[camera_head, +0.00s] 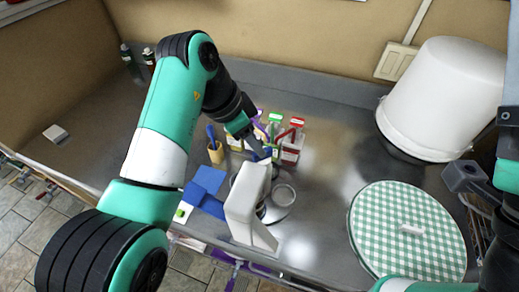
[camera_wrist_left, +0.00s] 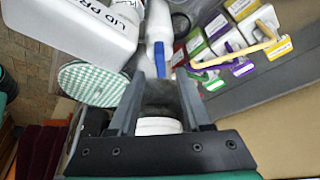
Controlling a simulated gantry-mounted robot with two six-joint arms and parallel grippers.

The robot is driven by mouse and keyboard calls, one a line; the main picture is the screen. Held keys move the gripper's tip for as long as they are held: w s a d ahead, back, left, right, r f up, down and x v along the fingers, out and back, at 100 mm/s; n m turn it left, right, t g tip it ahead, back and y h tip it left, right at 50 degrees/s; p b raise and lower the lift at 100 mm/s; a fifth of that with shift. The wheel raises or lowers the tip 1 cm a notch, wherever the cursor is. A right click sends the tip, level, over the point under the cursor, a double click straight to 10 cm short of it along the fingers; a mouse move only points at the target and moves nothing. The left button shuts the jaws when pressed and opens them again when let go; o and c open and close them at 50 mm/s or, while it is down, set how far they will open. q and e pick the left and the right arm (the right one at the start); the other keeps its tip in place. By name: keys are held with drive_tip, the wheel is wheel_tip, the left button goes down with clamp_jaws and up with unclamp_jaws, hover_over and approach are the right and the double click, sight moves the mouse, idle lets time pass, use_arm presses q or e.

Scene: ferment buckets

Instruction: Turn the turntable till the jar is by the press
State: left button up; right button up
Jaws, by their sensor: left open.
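A round green-and-white checked disc (camera_head: 385,232), which looks like the turntable, lies at the right front with a small white bar on top. It also shows at the left of the left wrist view (camera_wrist_left: 78,80). The white lid press (camera_head: 243,205) stands at the middle front; its lettering is partly cut off in the left wrist view (camera_wrist_left: 75,25). I cannot single out the jar with certainty. My left gripper (camera_head: 262,152) is open, just behind the press and away from the disc. My right gripper (camera_head: 468,178) is above the disc's far right edge; its fingers are unclear.
Several small coloured boxes (camera_head: 291,145) stand behind the press. A wooden cup (camera_head: 216,153) and blue cloths (camera_head: 208,181) are left of it. Metal counter is bare between the boxes and bucket.

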use_arm(q)
drive_tip(key=v, duration=0.7)
drive_tip(key=shift+r, duration=0.2)
